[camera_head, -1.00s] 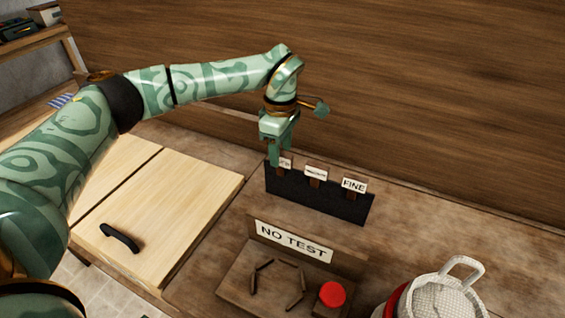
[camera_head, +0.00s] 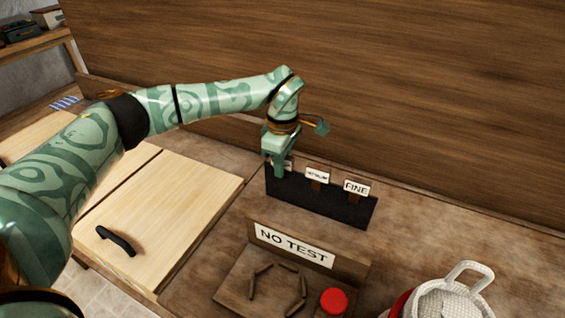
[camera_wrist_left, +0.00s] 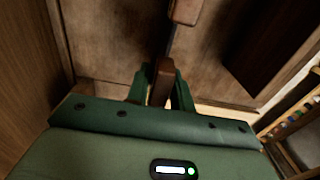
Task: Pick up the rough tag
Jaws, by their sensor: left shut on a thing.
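The rough tag (camera_head: 289,165) is the leftmost of three tags in a black rack (camera_head: 321,205). Its white label is mostly hidden behind my gripper. My left gripper (camera_head: 278,172) is at the rack's left end, shut on this tag. In the left wrist view the tag's brown wooden body (camera_wrist_left: 161,82) sits between the two green fingers (camera_wrist_left: 160,90). The tag still appears to be at the rack. My right gripper is not in view.
A middle tag (camera_head: 317,176) and a FINE tag (camera_head: 356,188) stand to the right in the rack. A NO TEST board (camera_head: 293,244), a red button (camera_head: 333,300) and a white-handled container (camera_head: 445,298) are in front. The wooden wall (camera_head: 350,90) rises behind.

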